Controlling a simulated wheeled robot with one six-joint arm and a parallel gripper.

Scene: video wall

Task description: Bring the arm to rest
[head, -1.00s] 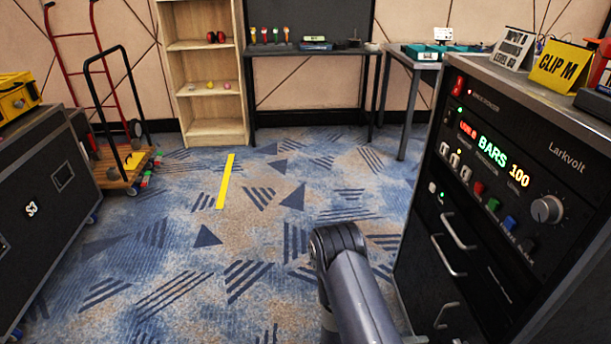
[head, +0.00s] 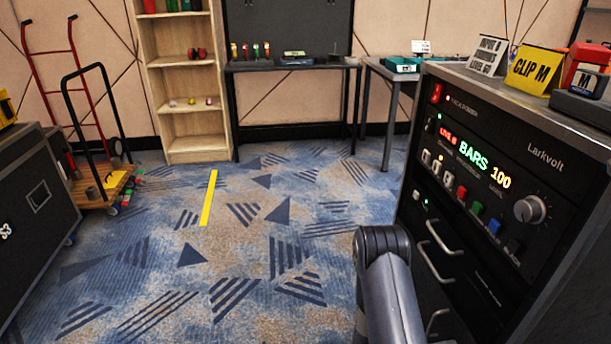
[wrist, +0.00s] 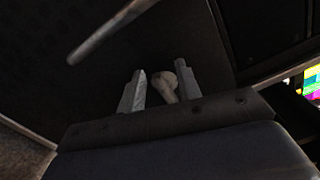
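In the head view a grey arm link of mine (head: 385,285) rises at the bottom, just left of the black rack (head: 470,240); my gripper is outside that view. In the wrist view my gripper (wrist: 161,85) has its two grey fingers apart. A pale rounded metal end, perhaps part of a drawer handle (wrist: 163,85), shows between the fingers. I cannot tell whether it lies behind them or touches them. A long metal bar (wrist: 110,27) crosses the dark surface at upper left, apart from the fingers.
The rack has lit "BARS 100" text, a knob (head: 530,209) and metal handles (head: 440,237). A yellow sign (head: 535,69) stands on top. A dark case (head: 35,200) is at left, with a hand truck (head: 98,130) behind. Carpet (head: 190,285) with a yellow strip (head: 208,198) is open between.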

